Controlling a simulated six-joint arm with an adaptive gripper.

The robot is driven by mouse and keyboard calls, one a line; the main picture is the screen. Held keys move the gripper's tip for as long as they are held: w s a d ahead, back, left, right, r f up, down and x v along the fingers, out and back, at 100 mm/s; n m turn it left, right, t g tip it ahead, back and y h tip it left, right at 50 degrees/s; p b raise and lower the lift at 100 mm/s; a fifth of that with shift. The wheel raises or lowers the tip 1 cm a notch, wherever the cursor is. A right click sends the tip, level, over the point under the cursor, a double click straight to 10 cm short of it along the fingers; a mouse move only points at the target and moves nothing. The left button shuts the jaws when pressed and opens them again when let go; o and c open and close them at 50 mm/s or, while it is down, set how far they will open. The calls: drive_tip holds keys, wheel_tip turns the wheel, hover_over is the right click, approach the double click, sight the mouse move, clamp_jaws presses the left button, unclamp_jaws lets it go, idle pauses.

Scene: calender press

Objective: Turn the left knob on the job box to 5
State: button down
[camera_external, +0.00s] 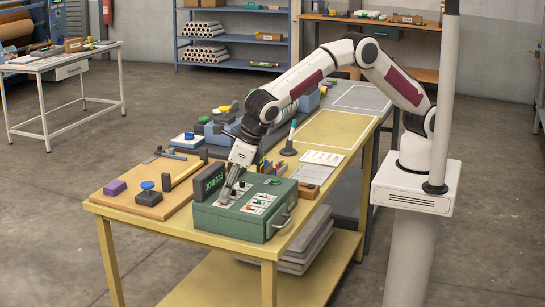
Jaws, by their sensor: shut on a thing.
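The job box (239,222) is a green case near the front end of the yellow table, with light control panels on its top and a dark upright sign at its left. My gripper (226,198) points down at the left part of the box's top, where the left knob sits. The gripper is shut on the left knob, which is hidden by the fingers. The knob's setting cannot be read. Other small controls (258,204) show on the panel to the right of my gripper.
A yellow mat (325,130) is clear.

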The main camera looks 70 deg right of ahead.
drive_tip(key=shift+m, duration=0.4)
drive_tip(key=shift+a+m+h, duration=0.15)
drive_tip(key=shift+m+h, duration=0.35)
drive_tip(key=shift+m, duration=0.6)
drive_tip(key=c, duration=2.1)
unclamp_jaws()
drive_tip(key=shift+r, duration=0.15)
drive_tip(key=shift+s+r, duration=0.25)
drive_tip(key=shift+r, duration=0.25)
drive_tip(key=s, duration=0.8)
drive_tip(key=s+d, duration=0.1)
drive_tip(key=s, duration=0.3)
drive_tip(key=shift+f, duration=0.1)
